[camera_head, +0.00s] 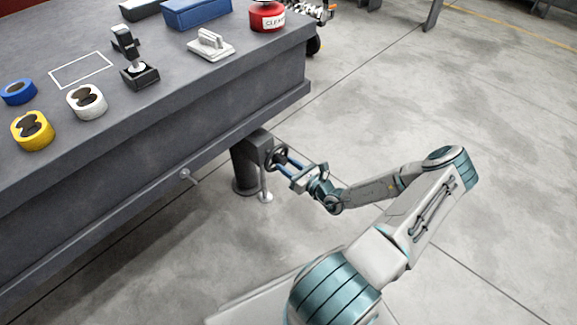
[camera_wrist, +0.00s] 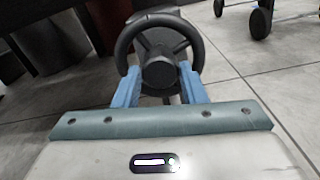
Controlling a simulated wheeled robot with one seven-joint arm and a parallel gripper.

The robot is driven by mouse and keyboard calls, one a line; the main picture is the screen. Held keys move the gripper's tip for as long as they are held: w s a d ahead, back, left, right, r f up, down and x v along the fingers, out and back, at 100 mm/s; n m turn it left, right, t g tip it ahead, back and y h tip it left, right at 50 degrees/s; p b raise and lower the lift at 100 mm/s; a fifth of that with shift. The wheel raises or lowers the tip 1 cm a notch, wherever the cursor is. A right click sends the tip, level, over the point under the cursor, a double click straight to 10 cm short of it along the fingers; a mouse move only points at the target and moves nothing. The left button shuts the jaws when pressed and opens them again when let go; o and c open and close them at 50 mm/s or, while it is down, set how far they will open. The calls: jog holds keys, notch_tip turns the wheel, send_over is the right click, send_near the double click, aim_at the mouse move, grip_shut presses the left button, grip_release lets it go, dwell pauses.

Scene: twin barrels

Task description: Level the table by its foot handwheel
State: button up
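The grey table (camera_head: 200,110) fills the upper left of the head view. Under its near right corner is a dark leg (camera_head: 243,170) with a black handwheel (camera_head: 277,159) on its side. My gripper (camera_head: 285,162) points at the handwheel, its blue fingers reaching up to it. In the wrist view the handwheel (camera_wrist: 158,22) faces me, with its round hub (camera_wrist: 159,72) in the middle. My gripper (camera_wrist: 159,82) has its two fingers apart, one on each side of the hub, over the lower rim. I cannot tell whether they touch the wheel.
A small foot (camera_head: 266,196) stands beside the leg.

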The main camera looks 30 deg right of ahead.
jog(key=shift+m+p, duration=0.3)
jog(key=shift+p, duration=0.05)
jog(key=m+p, duration=0.2)
jog(key=p, duration=0.1)
jog(key=shift+r, duration=0.2)
jog(key=m+p, duration=0.1)
jog(key=m, duration=0.2)
jog(key=m+p, duration=0.2)
jog(key=shift+f+m, duration=0.2)
jog(key=shift+m, duration=0.2)
jog(key=m+p, duration=0.1)
jog(key=m, duration=0.3)
jog(key=shift+d+f+m, duration=0.1)
jog(key=shift+m, duration=0.2)
jog(key=m, duration=0.4)
jog(key=shift+f+m, duration=0.1)
jog(key=shift+m, duration=0.2)
jog(key=o, duration=1)
